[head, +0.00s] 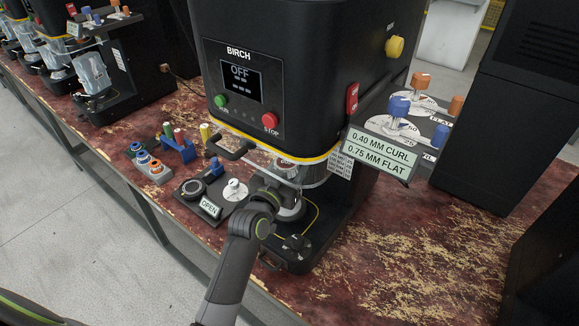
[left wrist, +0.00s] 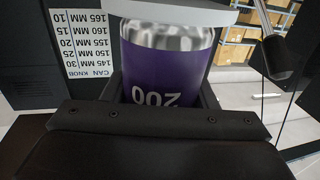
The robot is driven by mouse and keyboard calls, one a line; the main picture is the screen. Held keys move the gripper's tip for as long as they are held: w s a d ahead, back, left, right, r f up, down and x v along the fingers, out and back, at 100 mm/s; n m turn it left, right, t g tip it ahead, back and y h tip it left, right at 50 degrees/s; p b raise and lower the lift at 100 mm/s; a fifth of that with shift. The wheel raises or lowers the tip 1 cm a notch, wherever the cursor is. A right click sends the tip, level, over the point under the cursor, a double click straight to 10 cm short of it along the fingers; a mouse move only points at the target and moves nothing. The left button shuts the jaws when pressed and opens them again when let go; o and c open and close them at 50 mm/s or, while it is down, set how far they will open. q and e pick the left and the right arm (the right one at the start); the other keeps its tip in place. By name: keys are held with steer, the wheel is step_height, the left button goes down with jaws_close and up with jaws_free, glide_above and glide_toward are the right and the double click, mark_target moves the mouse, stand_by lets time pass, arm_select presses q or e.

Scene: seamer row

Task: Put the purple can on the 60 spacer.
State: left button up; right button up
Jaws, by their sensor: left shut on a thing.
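The purple can (left wrist: 165,75) shows in the left wrist view between the jaws of my left gripper (left wrist: 160,100), with an upside-down "200" on its side. Its silver upper end is just under a pale round plate (left wrist: 180,12); I cannot tell whether they touch. In the head view my left gripper (head: 280,194) reaches into the front of the black BIRCH machine (head: 300,60), under its yellow-edged head. The can is mostly hidden there. A round metallic part (head: 292,210) shows just below the gripper; I cannot tell whether it is the 60 spacer. My right gripper is not in view.
Coloured pieces in small racks (head: 150,165) stand farther left. A sign reads "0.40 MM CURL, 0.75 MM FLAT" (head: 380,152). The worn red bench (head: 400,265) is clear at front right.

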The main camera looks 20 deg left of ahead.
arm_select(q)
steer(key=shift+f, duration=0.2)
steer(key=o, duration=0.9)
steer(key=shift+r, duration=0.1)
steer(key=shift+o, duration=0.2)
steer(key=shift+r, duration=0.15)
steer(key=s+a+b, duration=0.1)
steer(key=s+b, duration=0.2)
steer(key=s, duration=0.9)
steer(key=shift+a, duration=0.4)
